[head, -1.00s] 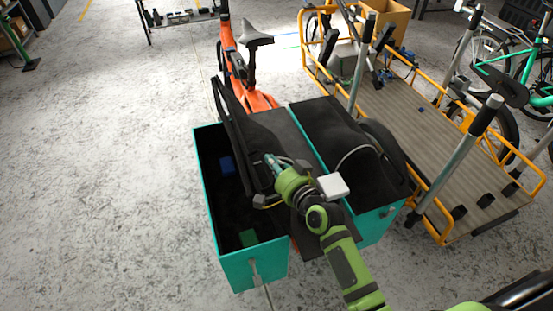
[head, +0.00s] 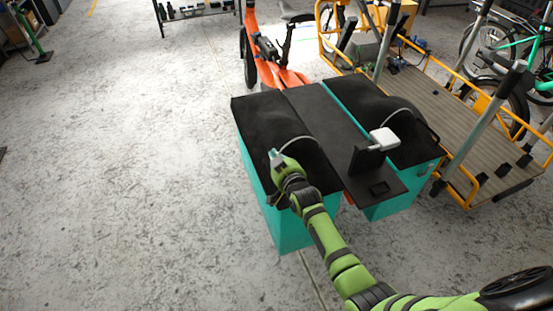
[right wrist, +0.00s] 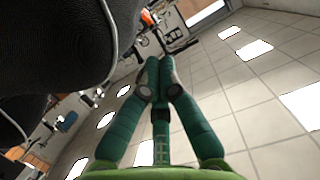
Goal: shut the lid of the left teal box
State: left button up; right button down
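The left teal box (head: 285,235) stands beside the orange bike, its teal front and left side showing. Its black lid (head: 262,118) lies over the top, covering the opening; I see no clear gap under it, though the arm hides part of the near edge. My right gripper (head: 274,156) is at the near part of the lid, seemingly touching or just above it. In the right wrist view its green fingers (right wrist: 159,62) come together at the tips with nothing between them. A dark surface (right wrist: 50,45) fills the upper left there. My left gripper is not in view.
A second teal box (head: 395,204) with a black lid (head: 375,105) stands to the right, across a black middle panel (head: 335,118). A white block (head: 383,139) with a cable sits there. A yellow-framed cargo bed (head: 425,100) is further right. The floor at left is clear.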

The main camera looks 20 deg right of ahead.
jog(key=shift+n+h, duration=0.3)
jog(key=shift+n, duration=0.3)
jog(key=f, duration=0.1)
jog(key=a+f+b, duration=0.1)
jog(key=f, duration=0.1)
jog(key=f+b, duration=0.1)
jog(key=shift+w+a+f, duration=0.1)
jog(key=shift+a+f, duration=0.05)
jog(key=shift+a, duration=0.2)
jog(key=shift+a+f+b, duration=0.2)
jog(key=shift+f+b, duration=0.3)
jog(key=shift+f, duration=0.25)
jog(key=shift+a+f, duration=0.15)
jog(key=shift+f, duration=0.05)
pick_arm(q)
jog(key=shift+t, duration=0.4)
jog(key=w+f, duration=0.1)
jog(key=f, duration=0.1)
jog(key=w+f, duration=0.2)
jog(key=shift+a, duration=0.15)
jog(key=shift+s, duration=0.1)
pick_arm(e)
jog(key=shift+r, duration=0.1)
